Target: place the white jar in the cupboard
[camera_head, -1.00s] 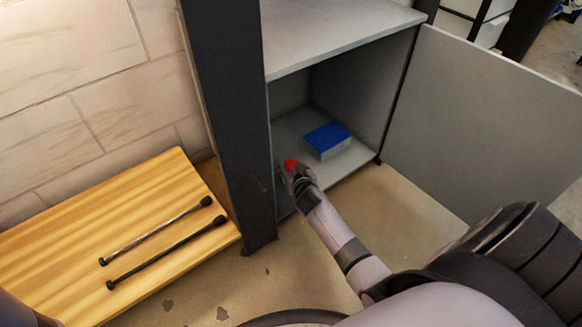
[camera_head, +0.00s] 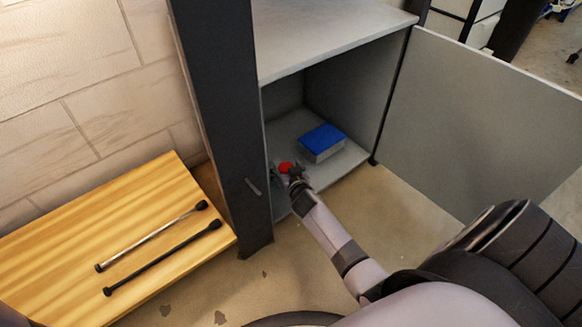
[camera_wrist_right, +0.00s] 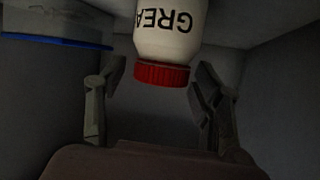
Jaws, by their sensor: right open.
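The white jar (camera_wrist_right: 170,30) has a red lid and dark lettering. In the right wrist view it stands beyond and between the spread fingers, with its lid towards my palm and a gap on each side. In the head view only its red lid (camera_head: 286,168) shows clearly, inside the cupboard (camera_head: 350,170) near the left front of its floor; the body is hidden. My right gripper (camera_head: 285,176) is open around the lid, also seen in the wrist view (camera_wrist_right: 158,80). My left gripper is not in view.
A blue-topped box (camera_head: 321,142) sits behind and right of the jar in the cupboard. The cupboard door (camera_head: 480,125) is open to the right. A dark post (camera_head: 225,130) stands at the left. Two rods lie on a wooden board (camera_head: 80,225).

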